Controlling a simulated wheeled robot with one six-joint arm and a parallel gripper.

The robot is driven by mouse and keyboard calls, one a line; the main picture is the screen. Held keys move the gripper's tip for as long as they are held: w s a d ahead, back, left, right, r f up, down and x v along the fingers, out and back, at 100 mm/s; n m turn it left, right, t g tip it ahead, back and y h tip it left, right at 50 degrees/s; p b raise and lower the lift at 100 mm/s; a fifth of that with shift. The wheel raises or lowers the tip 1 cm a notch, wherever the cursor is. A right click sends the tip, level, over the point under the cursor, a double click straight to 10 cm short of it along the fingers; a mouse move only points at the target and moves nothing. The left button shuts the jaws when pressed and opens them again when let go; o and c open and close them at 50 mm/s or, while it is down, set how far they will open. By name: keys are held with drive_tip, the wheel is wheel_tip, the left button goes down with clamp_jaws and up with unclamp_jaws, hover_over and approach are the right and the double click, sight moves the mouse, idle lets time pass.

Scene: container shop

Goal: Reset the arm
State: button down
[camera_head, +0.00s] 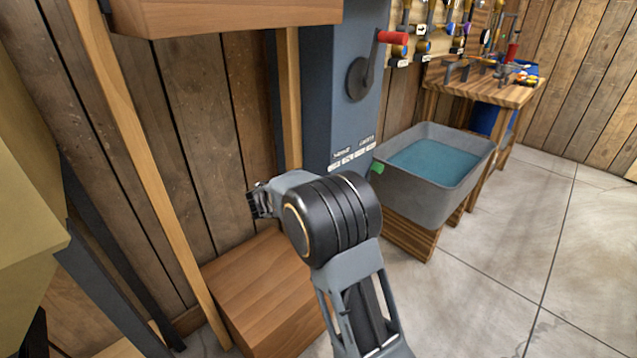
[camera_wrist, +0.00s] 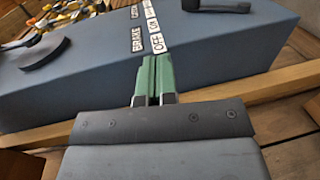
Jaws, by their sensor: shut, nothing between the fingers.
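My gripper (camera_wrist: 152,80) shows in the wrist view as two green fingers pressed together, with nothing between them. The fingers point at the blue-grey cabinet (camera_wrist: 215,48), over its edge near the white label plates, which read "BRAKE" and "OFF". I cannot tell whether they touch it. In the head view my arm is bent, with its large black joint in front of the cabinet (camera_head: 345,125). A small green piece just right of that joint may be my fingertips; the rest of the gripper is hidden there.
The cabinet carries a crank with a red handle (camera_head: 392,38). A grey tub of blue liquid (camera_head: 400,190) stands right of it, with a tool-covered workbench (camera_head: 490,92) beyond. A wooden block (camera_head: 262,285) lies below my arm. The floor (camera_head: 500,270) at right is clear.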

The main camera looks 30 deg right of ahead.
idle(0.3)
drive_tip(key=s+a+r+m+y+p, duration=0.1)
drive_tip(key=s+a+r+y+p, duration=0.3)
drive_tip(key=s+r+p, duration=0.4)
drive_tip(key=s+a+r+m+g+y+p, duration=0.1)
drive_tip(key=s+a+r+y+p, duration=0.3)
drive_tip(key=s+r+y+p, duration=0.2)
drive_tip(key=s+a+r+m+y+p, duration=0.1)
drive_tip(key=s+a+r+y+p, duration=0.4)
drive_tip(key=s+r+p, duration=0.6)
drive_tip(key=s+p, duration=0.1)
drive_tip(key=p, duration=0.2)
drive_tip(key=shift+s+g+y, duration=0.3)
drive_tip(key=shift+s, duration=0.05)
